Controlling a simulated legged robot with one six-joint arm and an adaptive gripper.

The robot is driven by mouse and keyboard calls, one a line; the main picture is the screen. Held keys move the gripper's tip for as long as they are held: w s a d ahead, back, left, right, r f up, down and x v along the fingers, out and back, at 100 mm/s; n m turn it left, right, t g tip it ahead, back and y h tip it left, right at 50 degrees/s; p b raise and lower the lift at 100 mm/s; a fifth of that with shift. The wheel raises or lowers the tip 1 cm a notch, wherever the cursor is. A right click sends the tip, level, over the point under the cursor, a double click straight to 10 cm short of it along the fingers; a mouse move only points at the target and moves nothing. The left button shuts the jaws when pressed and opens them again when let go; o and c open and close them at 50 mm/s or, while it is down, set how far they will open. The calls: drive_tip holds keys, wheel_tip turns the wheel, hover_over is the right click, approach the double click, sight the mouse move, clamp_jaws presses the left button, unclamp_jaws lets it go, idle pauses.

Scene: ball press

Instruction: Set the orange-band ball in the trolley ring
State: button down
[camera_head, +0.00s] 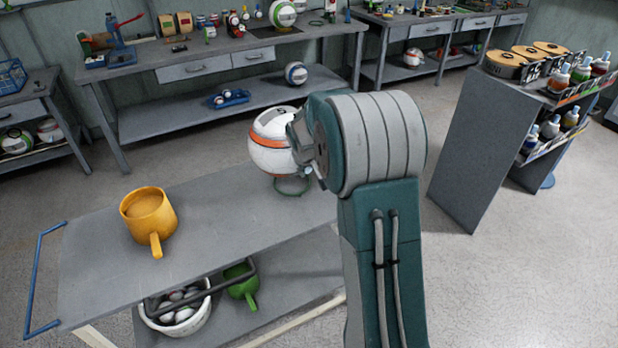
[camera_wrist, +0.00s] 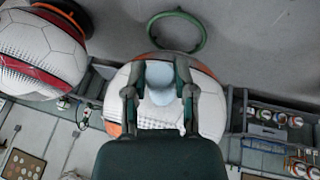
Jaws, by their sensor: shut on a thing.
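The white ball with the orange band (camera_head: 268,152) is in my gripper (camera_head: 303,148), over the trolley's right part in the head view. In the wrist view my gripper (camera_wrist: 159,92) has its two fingers against the ball (camera_wrist: 208,112). The green trolley ring (camera_head: 293,190) shows below the ball in the head view. The ring also shows in the wrist view (camera_wrist: 200,40), empty in its visible part and partly overlapped by the ball. The ball looks held above it; the exact gap cannot be told. The trolley top (camera_head: 215,235) is grey.
A yellow mug (camera_head: 147,216) stands on the trolley top at left. A ball with a dark red band (camera_wrist: 40,50) is close at left in the wrist view. Below are a white basket (camera_head: 172,325) and a green mug (camera_head: 240,284). A grey stand (camera_head: 480,150) is at right.

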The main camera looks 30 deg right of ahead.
drive_tip(key=f, duration=0.1)
drive_tip(key=d+f, duration=0.1)
drive_tip(key=f, duration=0.1)
drive_tip(key=shift+w+d+f, duration=0.2)
drive_tip(key=shift+w+f, duration=0.05)
drive_tip(key=shift+f, duration=0.15)
drive_tip(key=shift+a, duration=0.1)
